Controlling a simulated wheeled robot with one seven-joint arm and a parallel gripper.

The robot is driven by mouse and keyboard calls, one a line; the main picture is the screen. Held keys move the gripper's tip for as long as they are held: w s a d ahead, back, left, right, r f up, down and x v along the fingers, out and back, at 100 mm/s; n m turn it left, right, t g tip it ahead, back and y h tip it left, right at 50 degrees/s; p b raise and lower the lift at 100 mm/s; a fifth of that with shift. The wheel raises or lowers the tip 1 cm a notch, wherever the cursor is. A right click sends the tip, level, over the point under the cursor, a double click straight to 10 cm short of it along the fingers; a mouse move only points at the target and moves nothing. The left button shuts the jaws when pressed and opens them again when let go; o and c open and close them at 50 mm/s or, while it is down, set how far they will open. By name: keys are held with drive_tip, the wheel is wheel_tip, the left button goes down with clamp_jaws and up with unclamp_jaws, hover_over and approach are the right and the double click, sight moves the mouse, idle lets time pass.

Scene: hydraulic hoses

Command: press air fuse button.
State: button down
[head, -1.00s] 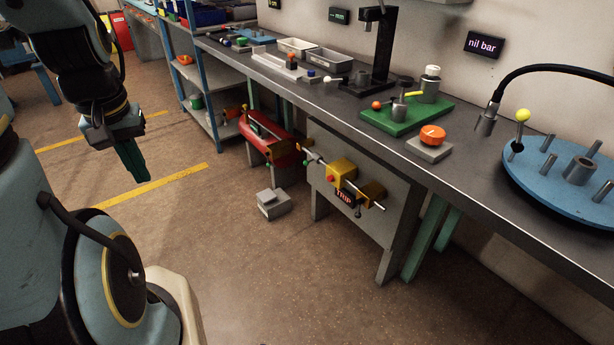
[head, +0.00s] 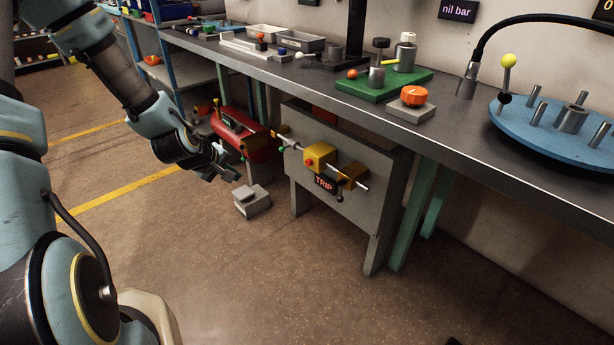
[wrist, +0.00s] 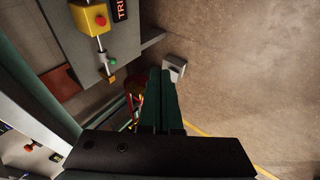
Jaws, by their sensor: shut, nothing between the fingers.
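The air fuse looks to be the yellow block (head: 320,156) on the pipe across the grey panel under the bench. Its small red button (head: 308,162) faces out, and a display reading TRIP (head: 325,184) sits below it. In the wrist view the yellow block (wrist: 88,18), red button (wrist: 101,20) and cut-off display (wrist: 119,9) are at the upper left. My gripper (head: 233,173) is left of the panel, apart from the button. In the wrist view its dark green fingers (wrist: 160,76) are together and empty.
A red tank (head: 240,135) lies behind my gripper, left of the panel. A grey pedal-like box (head: 251,200) stands on the floor below. Green bench legs (head: 425,195) are right of the panel. The floor in front is clear.

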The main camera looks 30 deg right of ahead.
sight(309, 163)
drive_tip(key=w+d+f+n+t+h+b, duration=0.1)
drive_tip(key=d+f+n+t+b, duration=0.3)
drive_tip(key=n, duration=0.5)
drive_tip(key=w+d+f+n+t+h+b, duration=0.1)
drive_tip(key=w+d+f+n+t+b, duration=0.3)
drive_tip(key=d+n, duration=0.6)
wheel_tip(309, 163, down, 4)
drive_tip(key=shift+w+d+r+t+h+b, duration=0.15)
drive_tip(key=shift+d+t+h+b, duration=0.4)
drive_tip(key=shift+b, duration=0.55)
drive_tip(key=shift+d, duration=0.1)
drive_tip(key=w+d+b, duration=0.1)
drive_tip(key=d, duration=0.7)
drive_tip(key=shift+w+d+b, duration=0.25)
drive_tip(key=shift+w+b, duration=0.05)
drive_tip(key=shift+b, duration=0.1)
drive_tip(key=shift+w+d, duration=0.1)
drive_tip(key=shift+d, duration=0.3)
